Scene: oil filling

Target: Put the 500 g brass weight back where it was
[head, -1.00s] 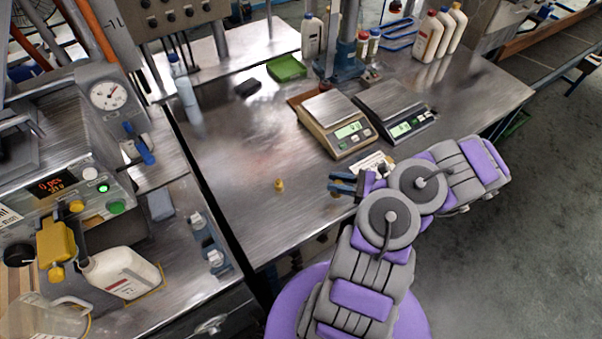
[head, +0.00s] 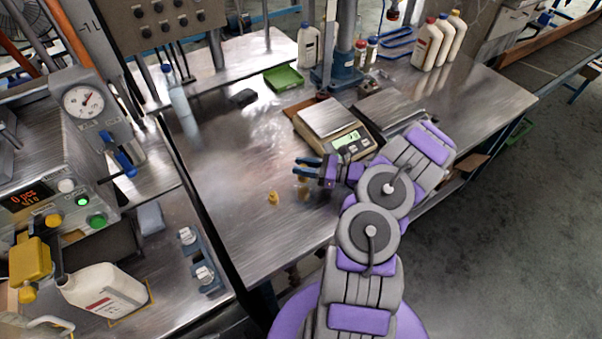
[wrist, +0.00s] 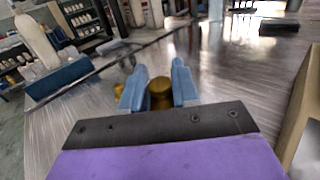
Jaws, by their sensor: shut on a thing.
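My gripper (head: 308,168) is over the steel table, in front of the beige scale (head: 345,143). In the wrist view, its blue fingers (wrist: 160,84) are shut on a brass weight (wrist: 160,95), which sits between the fingertips. In the head view the held weight (head: 303,179) shows only in part at the fingers. Another small brass weight (head: 272,197) stands on the table just left of my gripper. It also shows in the wrist view (wrist: 119,90), partly behind the left finger. I cannot read any marking on either weight.
A second scale (head: 392,108) is partly behind my arm. A green tray (head: 283,78) and a dark block (head: 243,97) lie farther back. A gap separates this table from the left bench with its white jug (head: 105,290). The table's middle is clear.

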